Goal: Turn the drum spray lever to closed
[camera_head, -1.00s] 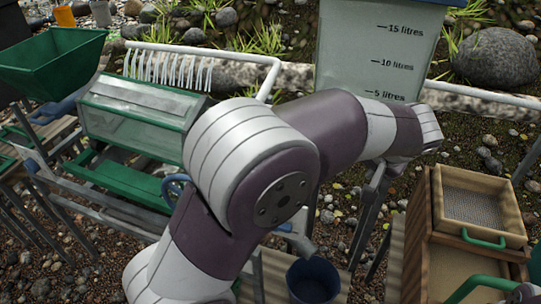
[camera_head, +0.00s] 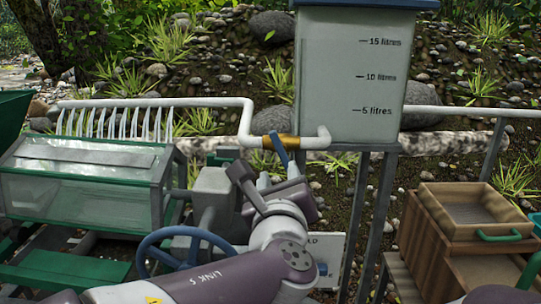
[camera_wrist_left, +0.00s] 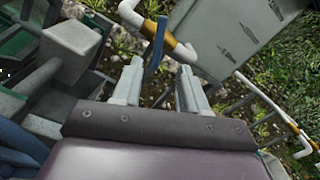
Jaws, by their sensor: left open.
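The drum spray lever (camera_head: 280,149) is a blue handle on a brass valve (camera_head: 280,141) in the white pipe under the water tank. It hangs down from the valve at a slant, across the pipe. My left gripper (camera_head: 276,178) is open just below and in front of it. In the left wrist view the lever (camera_wrist_left: 155,44) points down toward the gap of my left gripper (camera_wrist_left: 160,78), nearer the left finger. I cannot tell whether its end is between the fingers. Nothing is held. My right gripper is not in view.
The water tank (camera_head: 350,75) with litre marks stands on metal legs above the valve. A white spray bar (camera_head: 150,103) runs left over the clear-sided drum housing (camera_head: 85,190). A blue handwheel (camera_head: 150,245) is at lower left, a wooden sieve box (camera_head: 445,225) at right.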

